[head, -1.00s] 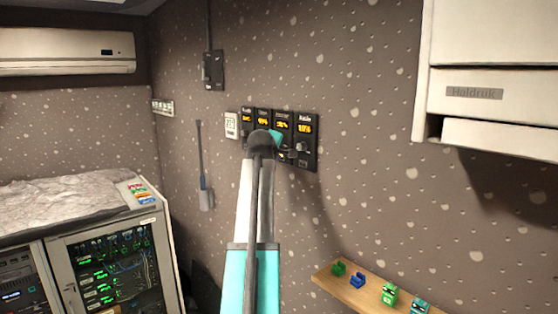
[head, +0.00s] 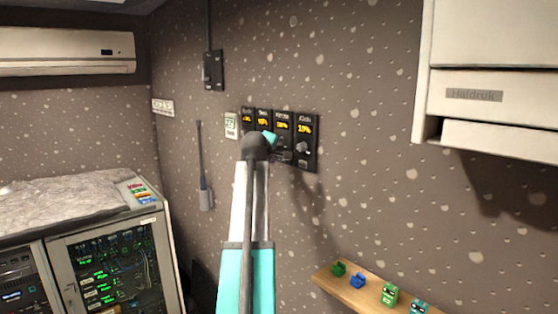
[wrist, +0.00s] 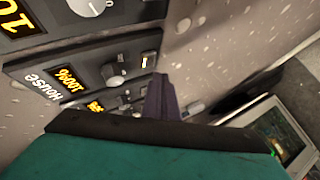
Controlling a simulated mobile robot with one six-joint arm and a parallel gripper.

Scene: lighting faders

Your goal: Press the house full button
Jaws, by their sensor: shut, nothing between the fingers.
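The house panel (wrist: 75,70) in the wrist view is a dark wall plate labelled "House". Its amber display (wrist: 68,79) reads 100%. It has a round knob (wrist: 112,74), and at its lower end a small button (wrist: 147,62) with a pale lit mark. My gripper (wrist: 162,97) shows as dark closed fingers beside that lower end, with nothing between them. Whether they touch the panel cannot be told. In the head view the third panel (head: 283,125) from the left also seems to read 100%. My arm's wrist (head: 257,146) covers the lower parts of the panels to its left.
The right-hand panel (head: 305,127) reads 10%. A small white thermostat-like box (head: 231,125) sits left of the row. A wooden shelf (head: 350,290) with several small figures is below right. A white cabinet (head: 490,90) juts out at upper right. A handset (head: 205,195) hangs at left.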

